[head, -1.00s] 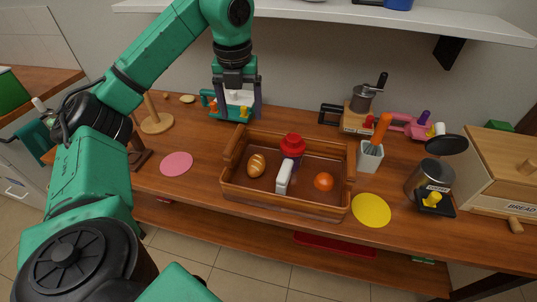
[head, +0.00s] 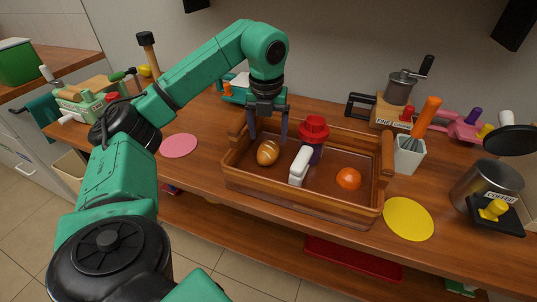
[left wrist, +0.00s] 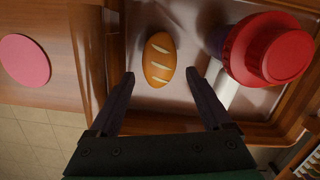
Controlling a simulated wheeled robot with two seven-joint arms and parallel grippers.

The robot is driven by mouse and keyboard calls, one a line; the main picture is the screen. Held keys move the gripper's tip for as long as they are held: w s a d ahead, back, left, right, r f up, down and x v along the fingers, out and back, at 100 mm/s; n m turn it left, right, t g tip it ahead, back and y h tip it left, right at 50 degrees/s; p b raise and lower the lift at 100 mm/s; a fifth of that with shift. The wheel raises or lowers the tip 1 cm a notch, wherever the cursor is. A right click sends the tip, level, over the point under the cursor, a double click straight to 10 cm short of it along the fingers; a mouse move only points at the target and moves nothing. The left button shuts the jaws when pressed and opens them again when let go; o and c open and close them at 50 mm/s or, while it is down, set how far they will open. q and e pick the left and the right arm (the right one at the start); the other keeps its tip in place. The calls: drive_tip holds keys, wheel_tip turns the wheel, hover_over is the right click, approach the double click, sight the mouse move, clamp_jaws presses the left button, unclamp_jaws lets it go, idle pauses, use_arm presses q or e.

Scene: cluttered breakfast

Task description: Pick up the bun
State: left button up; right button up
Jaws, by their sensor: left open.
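The bun (head: 268,153) is a golden-brown oval loaf with pale slashes. It lies in the left part of the brown wooden tray (head: 297,203). In the left wrist view the bun (left wrist: 159,60) lies ahead of the fingertips, roughly centred between their lines. My left gripper (head: 268,137) is open and empty, pointing down over the tray's left part above the bun. It also shows in the left wrist view (left wrist: 160,76), with fingers apart on either side of the bun's near end. My right gripper is in neither view.
In the tray, a red-capped container (head: 313,135), a white block-shaped item (head: 300,166) and an orange fruit (head: 348,178) sit right of the bun. The tray's raised walls surround them. A pink disc (head: 179,146) and a yellow disc (head: 408,218) lie outside.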

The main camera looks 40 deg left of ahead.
use_arm(q)
drive_tip(key=f, duration=0.6)
drive_tip(key=shift+w+a+f, duration=0.2)
drive_tip(key=shift+w+a, duration=0.05)
drive_tip(key=shift+w, duration=0.05)
drive_tip(key=shift+r, duration=0.1)
drive_tip(key=c, duration=1.1)
wheel_tip(320, 180, up, 12)
drive_tip(key=f+p, duration=0.1)
drive_tip(key=p, duration=0.1)
wheel_tip(320, 180, up, 9)
drive_tip(key=p, duration=0.6)
hover_over(268, 147)
drive_tip(key=shift+w, duration=0.15)
drive_tip(key=shift+a, duration=0.1)
